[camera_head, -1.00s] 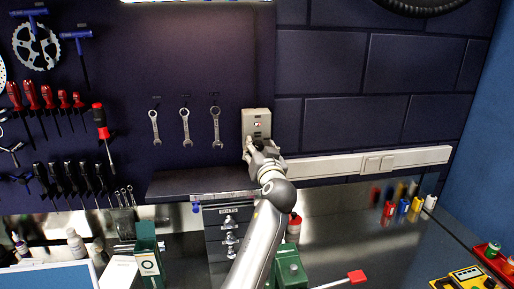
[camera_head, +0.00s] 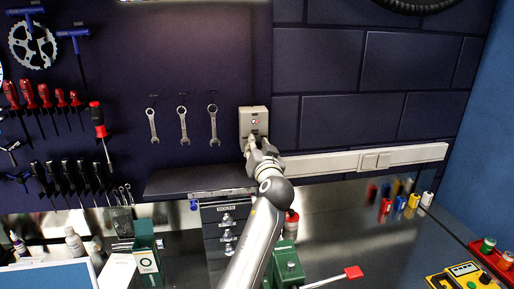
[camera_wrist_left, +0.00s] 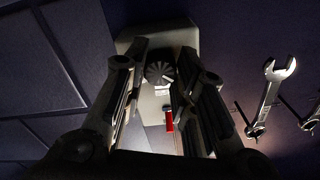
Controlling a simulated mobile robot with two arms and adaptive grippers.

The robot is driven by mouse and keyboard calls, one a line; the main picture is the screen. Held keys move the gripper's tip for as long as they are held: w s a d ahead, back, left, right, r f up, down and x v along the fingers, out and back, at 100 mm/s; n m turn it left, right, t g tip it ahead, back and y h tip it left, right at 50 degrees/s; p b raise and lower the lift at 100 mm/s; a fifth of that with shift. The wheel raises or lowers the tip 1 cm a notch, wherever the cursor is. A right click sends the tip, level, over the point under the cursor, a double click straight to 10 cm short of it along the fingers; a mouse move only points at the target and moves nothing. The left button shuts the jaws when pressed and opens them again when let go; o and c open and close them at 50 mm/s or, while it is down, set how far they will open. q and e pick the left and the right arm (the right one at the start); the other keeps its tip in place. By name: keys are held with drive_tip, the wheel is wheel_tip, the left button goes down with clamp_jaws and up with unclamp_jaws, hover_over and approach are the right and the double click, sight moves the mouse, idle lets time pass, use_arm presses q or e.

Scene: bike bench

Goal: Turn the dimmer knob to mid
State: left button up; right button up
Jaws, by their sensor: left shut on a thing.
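The dimmer box (camera_head: 254,117) is a pale plate on the dark wall in the head view, with a small red part on its face. In the left wrist view the plate (camera_wrist_left: 154,103) lies behind my fingers, with a red switch (camera_wrist_left: 169,121) on it. The dark ribbed dimmer knob (camera_wrist_left: 159,72) has a light pointer mark toward the lower right of that view. My left gripper (camera_head: 254,141) is at the lower part of the box. Its fingers (camera_wrist_left: 160,80) are shut on the knob from both sides. My right gripper is in neither view.
A white trunking rail (camera_head: 350,161) runs along the wall right of the box. Wrenches (camera_head: 183,125) hang to its left; one also shows in the wrist view. A dark shelf (camera_head: 195,181) and a drawer unit (camera_head: 226,213) are below. A green vise (camera_head: 289,265) stands beside my forearm.

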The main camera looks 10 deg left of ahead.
use_arm(q)
drive_tip(key=shift+r+m, duration=0.15)
drive_tip(key=shift+m, duration=0.65)
drive_tip(key=m+p, duration=0.1)
drive_tip(key=m, duration=0.2)
drive_tip(key=shift+r+m, duration=0.1)
drive_tip(key=shift+m, duration=0.2)
drive_tip(key=shift+m+p, duration=1.1)
drive_tip(key=shift+m, duration=1)
